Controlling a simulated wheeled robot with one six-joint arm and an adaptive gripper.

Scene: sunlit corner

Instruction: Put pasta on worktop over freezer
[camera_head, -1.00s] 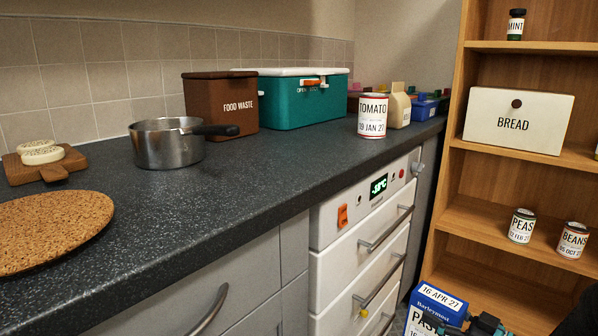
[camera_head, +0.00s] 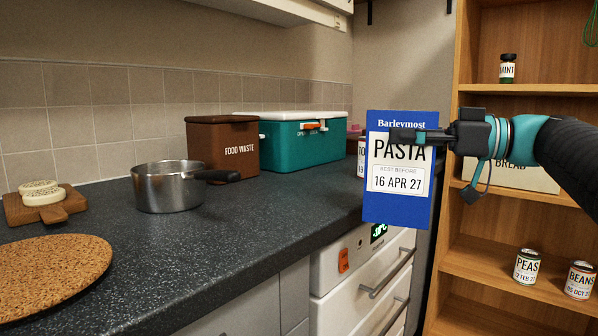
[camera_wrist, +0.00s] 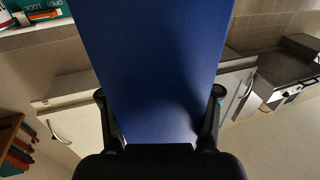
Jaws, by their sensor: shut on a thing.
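The pasta (camera_head: 399,205) is a blue box with a white label reading PASTA and 16 APR 27. My gripper (camera_head: 408,137) is shut on the box near its top and holds it upright in the air, in front of the worktop's right end. In the wrist view the blue box (camera_wrist: 155,65) fills the middle between my fingers. The dark speckled worktop (camera_head: 250,220) runs from the left front to the back. The white freezer (camera_head: 335,275) is under its right part, with a green-lit display partly hidden by the box.
On the worktop stand a steel pan (camera_head: 168,188), a brown food waste bin (camera_head: 222,150), a teal cool box (camera_head: 290,145) and a tomato can (camera_head: 361,160) mostly behind the pasta. A cork mat (camera_head: 50,265) lies at the left. A wooden shelf (camera_head: 490,260) stands right. The worktop above the freezer has bare room.

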